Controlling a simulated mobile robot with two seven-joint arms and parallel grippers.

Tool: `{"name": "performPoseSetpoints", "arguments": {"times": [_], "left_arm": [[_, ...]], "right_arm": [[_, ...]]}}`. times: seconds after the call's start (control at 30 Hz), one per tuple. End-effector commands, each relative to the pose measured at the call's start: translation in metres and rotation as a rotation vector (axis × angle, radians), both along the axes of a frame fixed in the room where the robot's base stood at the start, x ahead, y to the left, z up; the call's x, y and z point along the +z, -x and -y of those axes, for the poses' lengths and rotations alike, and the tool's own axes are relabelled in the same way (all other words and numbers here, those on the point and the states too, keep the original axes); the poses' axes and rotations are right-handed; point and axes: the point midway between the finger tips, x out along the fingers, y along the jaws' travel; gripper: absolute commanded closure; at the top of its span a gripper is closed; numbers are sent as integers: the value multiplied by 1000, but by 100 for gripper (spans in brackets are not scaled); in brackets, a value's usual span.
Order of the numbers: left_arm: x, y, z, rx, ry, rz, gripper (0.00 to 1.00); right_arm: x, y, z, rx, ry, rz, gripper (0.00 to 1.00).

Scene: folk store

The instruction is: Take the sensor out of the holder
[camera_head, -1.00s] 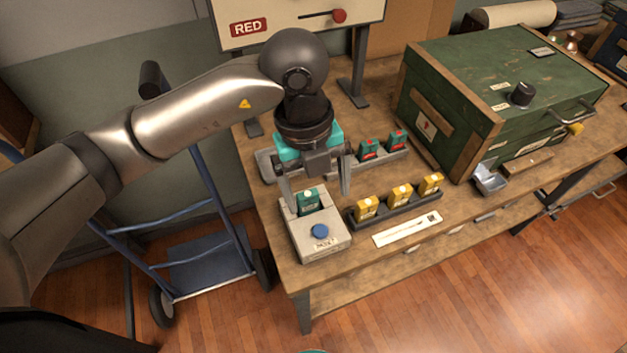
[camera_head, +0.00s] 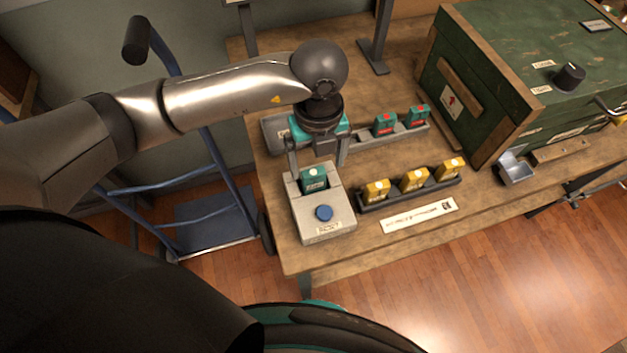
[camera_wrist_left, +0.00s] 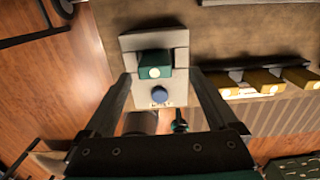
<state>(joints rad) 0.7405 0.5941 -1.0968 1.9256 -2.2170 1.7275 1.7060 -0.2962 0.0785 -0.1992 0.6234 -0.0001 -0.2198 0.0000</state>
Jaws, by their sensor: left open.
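The sensor, a teal block with a pale round spot (camera_head: 313,180), stands upright in the slot of a grey holder (camera_head: 338,233) with a blue button on its front. In the left wrist view the sensor (camera_wrist_left: 155,64) sits in the holder (camera_wrist_left: 177,41), framed by the two fingers. My left gripper (camera_head: 317,163) is open and empty just above and behind the sensor, with one finger toward each side. I cannot tell whether either finger touches it. My right gripper is not in view.
A dark rack (camera_head: 410,195) with yellow blocks stands close right of the holder. A grey tray (camera_head: 400,135) with red-marked teal blocks lies behind. A green crate (camera_head: 520,80) stands farther right. A blue hand truck (camera_head: 215,220) is left of the bench.

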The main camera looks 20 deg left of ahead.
Motion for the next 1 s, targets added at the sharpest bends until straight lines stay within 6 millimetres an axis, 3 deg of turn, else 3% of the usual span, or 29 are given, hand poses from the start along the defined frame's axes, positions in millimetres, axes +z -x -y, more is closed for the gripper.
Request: {"name": "performPoseSetpoints", "arguments": {"times": [0.33, 0.67, 1.0], "left_arm": [[-46, 5, -6, 1, 1, -3, 7], [-51, 5, -6, -1, 2, 0, 9], [-51, 5, -6, 0, 2, 0, 47]], "right_arm": [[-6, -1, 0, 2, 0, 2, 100], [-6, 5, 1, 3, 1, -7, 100], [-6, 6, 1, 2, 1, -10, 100]]}}
